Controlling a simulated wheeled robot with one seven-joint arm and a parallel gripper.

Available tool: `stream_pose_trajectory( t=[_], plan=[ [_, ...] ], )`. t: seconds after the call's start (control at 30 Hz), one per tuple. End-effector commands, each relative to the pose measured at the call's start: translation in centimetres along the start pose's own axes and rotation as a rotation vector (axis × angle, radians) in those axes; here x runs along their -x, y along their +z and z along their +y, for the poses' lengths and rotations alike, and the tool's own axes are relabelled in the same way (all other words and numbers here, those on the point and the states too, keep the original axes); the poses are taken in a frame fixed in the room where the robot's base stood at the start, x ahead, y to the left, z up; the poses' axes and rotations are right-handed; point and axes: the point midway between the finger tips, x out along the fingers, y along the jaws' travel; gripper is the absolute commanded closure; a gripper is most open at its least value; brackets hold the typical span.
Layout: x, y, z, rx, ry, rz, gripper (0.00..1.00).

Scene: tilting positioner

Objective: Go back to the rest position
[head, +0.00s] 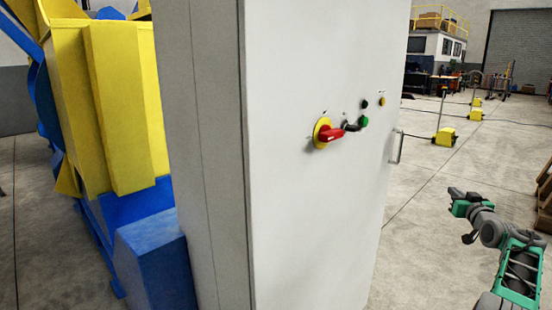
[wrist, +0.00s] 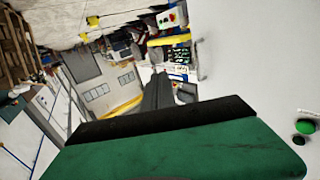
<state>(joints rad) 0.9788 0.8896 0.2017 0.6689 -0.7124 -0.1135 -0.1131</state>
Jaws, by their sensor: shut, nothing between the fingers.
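My gripper (head: 456,193) is at the right in the head view, at the end of my green and grey arm. It is to the right of the grey control cabinet (head: 290,230), apart from its front and lower than the switches. In the wrist view the dark fingers (wrist: 160,92) are together with nothing held, behind a green and black part of my arm's end. The cabinet front carries a red rotary handle (head: 332,134) on a yellow disc, a green button (head: 363,121), a dark button (head: 365,104) and a yellow one (head: 382,101). The green button also shows in the wrist view (wrist: 304,126).
A door handle (head: 395,147) sticks out near the cabinet's right edge. The yellow and blue positioner (head: 120,110) stands at the left. Wooden pallets (head: 545,190) are at the right edge, close to my arm. Open floor (head: 425,185) lies between cabinet and arm, with yellow floor boxes (head: 446,137) farther back.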

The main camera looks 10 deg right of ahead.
Motion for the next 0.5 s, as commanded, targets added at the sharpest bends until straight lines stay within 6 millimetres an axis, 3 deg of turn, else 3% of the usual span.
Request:
stream_pose_trajectory(
  t=[0.33,0.5],
  plan=[
    [-1.2,-3.1,-8.2,-0.007,-0.050,-0.126,1.00],
    [-0.6,-5.0,-14.5,-0.011,-0.083,-0.234,1.00]
  ],
)
